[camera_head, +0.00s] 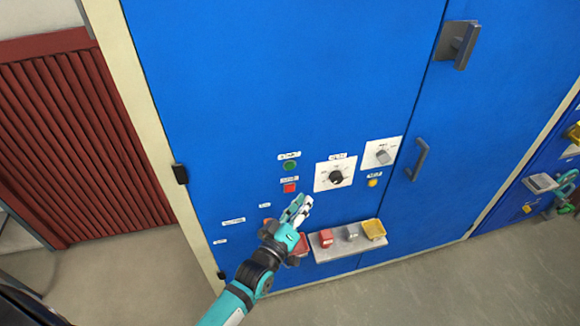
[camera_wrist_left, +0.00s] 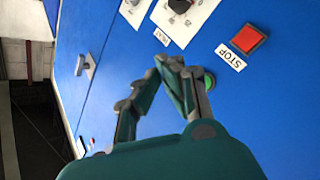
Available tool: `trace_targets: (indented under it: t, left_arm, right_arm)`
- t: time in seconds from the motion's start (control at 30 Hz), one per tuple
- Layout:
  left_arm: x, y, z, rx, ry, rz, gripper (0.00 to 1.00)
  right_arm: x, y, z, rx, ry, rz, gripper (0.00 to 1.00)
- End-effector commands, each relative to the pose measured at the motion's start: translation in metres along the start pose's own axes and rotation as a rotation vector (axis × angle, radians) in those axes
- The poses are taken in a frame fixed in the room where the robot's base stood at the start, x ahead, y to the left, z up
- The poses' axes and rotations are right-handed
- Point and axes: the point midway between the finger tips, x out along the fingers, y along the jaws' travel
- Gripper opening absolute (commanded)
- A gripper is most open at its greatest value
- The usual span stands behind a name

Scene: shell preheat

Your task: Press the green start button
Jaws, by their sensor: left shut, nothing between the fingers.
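The green start button (camera_head: 289,166) sits on the blue cabinet door, under a small white label. In the left wrist view the green button (camera_wrist_left: 209,79) shows just beside my fingers, partly covered by one of them. My left gripper (camera_head: 304,203) is shut and empty, below and slightly right of the green button in the head view. In the left wrist view its fingertips (camera_wrist_left: 170,63) come together in front of the panel. I cannot tell whether they touch it. My right gripper (camera_head: 566,188) seems to show at the right edge, too small to read.
A red STOP button (camera_head: 289,188) is right below the green one. A dial (camera_head: 336,176), a switch (camera_head: 383,156) and a yellow lamp (camera_head: 373,182) are to the right. A shelf (camera_head: 340,252) with small blocks juts out below. A door handle (camera_head: 419,159) protrudes.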

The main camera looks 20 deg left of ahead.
Motion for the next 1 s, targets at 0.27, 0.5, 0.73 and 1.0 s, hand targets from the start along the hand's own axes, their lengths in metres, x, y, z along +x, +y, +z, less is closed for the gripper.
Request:
trace_targets:
  t: [0.27, 0.5, 0.73, 1.0]
  left_arm:
    - [0.021, -0.017, -0.014, 0.004, 0.002, 0.001, 0.0]
    - [0.044, -0.034, -0.03, 0.003, 0.001, 0.0, 0.0]
    - [0.057, -0.043, -0.041, 0.002, 0.0, 0.0, 0.0]
    - [0.06, -0.044, -0.044, 0.0, 0.0, -0.001, 0.0]
  right_arm:
    - [0.014, 0.0, 0.001, 0.0, 0.0, 0.0, 0.58]
    - [0.029, 0.0, 0.003, 0.0, 0.0, 0.0, 0.58]
    - [0.035, -0.001, 0.003, 0.0, 0.0, 0.0, 0.58]
    - [0.036, -0.001, 0.003, 0.0, 0.0, 0.0, 0.58]
